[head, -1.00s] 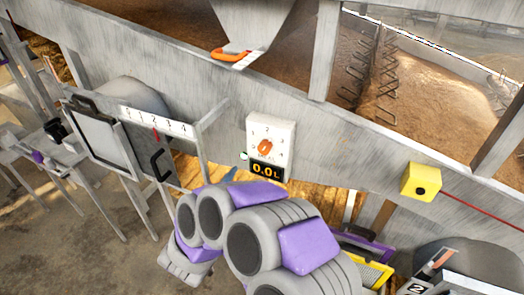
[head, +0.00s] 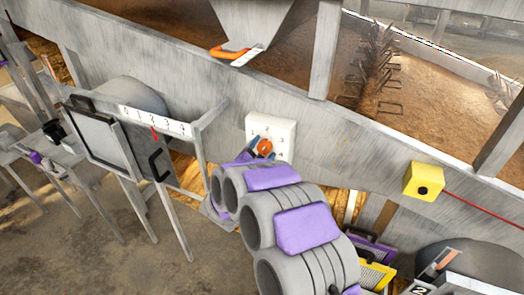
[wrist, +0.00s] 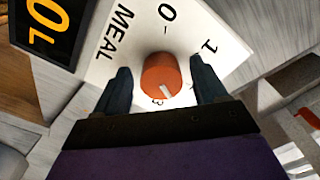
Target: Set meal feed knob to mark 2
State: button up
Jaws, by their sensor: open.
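The meal feed knob is an orange round knob (wrist: 162,73) with a white pointer line, on a white dial plate (head: 284,131) fixed to the grey trough wall. In the wrist view the plate reads MEAL, with 0 above the knob, 1 to its right and part of a 3 below. The pointer line points down, slightly right; the 2 is hidden there, so the exact setting is unclear. My gripper (wrist: 162,85) is open, with one dark finger on each side of the knob and gaps visible. In the head view my gripper (head: 260,151) partly covers the knob.
A black display (wrist: 48,28) sits beside the plate. A slide gate with a numbered scale (head: 155,122) stands left. A yellow box (head: 423,181) with a red cord is right. A hopper with an orange handle (head: 230,51) hangs above. A spiked shaft (head: 376,75) lies in the trough.

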jog(key=shift+w, duration=0.1)
jog(key=shift+c, duration=0.3)
jog(key=c, duration=0.9)
jog(key=n+p, duration=0.2)
jog(key=p, duration=0.1)
jog(key=shift+r+p, duration=0.3)
jog(key=shift+c, duration=0.3)
jog(key=n+p, duration=0.2)
jog(key=p, duration=0.1)
jog(key=shift+f+n+p, duration=0.2)
jog(key=shift+n+p, duration=0.4)
jog(key=shift+p, duration=0.05)
jog(key=o, duration=1)
